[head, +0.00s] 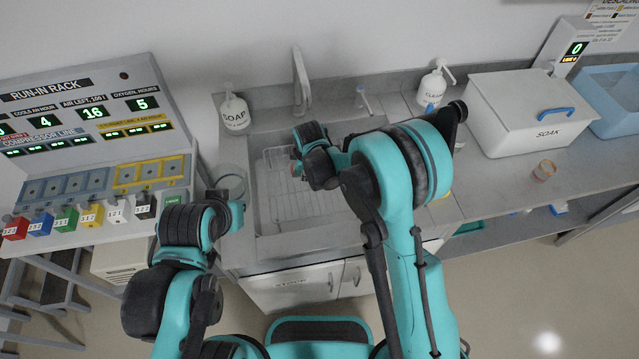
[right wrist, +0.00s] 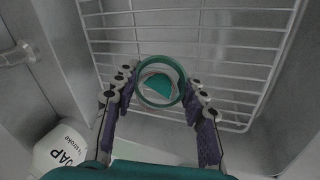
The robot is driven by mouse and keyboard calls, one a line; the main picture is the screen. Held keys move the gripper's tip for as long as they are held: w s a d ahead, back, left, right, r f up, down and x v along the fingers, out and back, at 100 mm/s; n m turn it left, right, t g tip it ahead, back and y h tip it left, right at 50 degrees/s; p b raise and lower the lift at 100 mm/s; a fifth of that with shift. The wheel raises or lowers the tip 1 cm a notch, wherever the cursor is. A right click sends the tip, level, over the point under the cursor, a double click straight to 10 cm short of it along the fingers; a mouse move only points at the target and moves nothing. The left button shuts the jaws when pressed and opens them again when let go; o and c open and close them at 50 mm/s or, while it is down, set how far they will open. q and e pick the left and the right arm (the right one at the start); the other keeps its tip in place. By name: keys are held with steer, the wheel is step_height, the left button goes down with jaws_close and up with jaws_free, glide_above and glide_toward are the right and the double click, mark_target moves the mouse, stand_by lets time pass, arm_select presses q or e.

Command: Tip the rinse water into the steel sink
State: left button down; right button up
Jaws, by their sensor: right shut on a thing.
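The steel sink (head: 300,242) is set in the counter, with a wire rack (head: 277,178) inside it. My right arm reaches over the sink. In the right wrist view my right gripper (right wrist: 161,86) is shut on a round cup (right wrist: 178,98) with a teal rim, held above the wire rack. Its mouth faces the camera; inside are pale and teal areas, and I cannot tell whether water is in it. In the head view the cup is mostly hidden behind my right wrist. My left gripper (head: 232,212) is left of the sink; its fingers are not clear.
A tap (head: 301,82) stands behind the sink, with a soap bottle (head: 235,114) at its left and another pump bottle (head: 432,88) at its right. A clear glass vessel (head: 230,176) stands near my left gripper. Right are a SOAK box (head: 520,110) and amber jar (head: 544,171).

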steer(key=shift+d+f+y+b, duration=0.2)
steer(key=shift+f+y+b, duration=0.15)
steer(key=shift+f+y, duration=0.3)
stand_by(0.4)
steer(key=shift+s+d+r+t+y, duration=0.15)
steer(key=shift+t+y, duration=0.1)
steer(key=shift+y, duration=0.2)
steer(key=shift+w+r+t+y, duration=0.1)
steer(key=shift+t+y, duration=0.15)
steer(key=shift+y, duration=0.15)
steer(key=shift+s+d+f+m+t+y+b, duration=0.3)
steer(key=shift+d+f+m+y+b, duration=0.1)
steer(key=shift+d+f+y+b, duration=0.4)
stand_by(0.5)
steer(key=shift+s+d+r+t+y+b, duration=0.15)
steer(key=shift+t+y+b, duration=0.25)
steer(key=shift+y+b, duration=1.15)
stand_by(0.3)
steer(key=shift+r+h+b, duration=0.15)
steer(key=shift+h+b, duration=0.2)
steer(key=shift+h, duration=0.1)
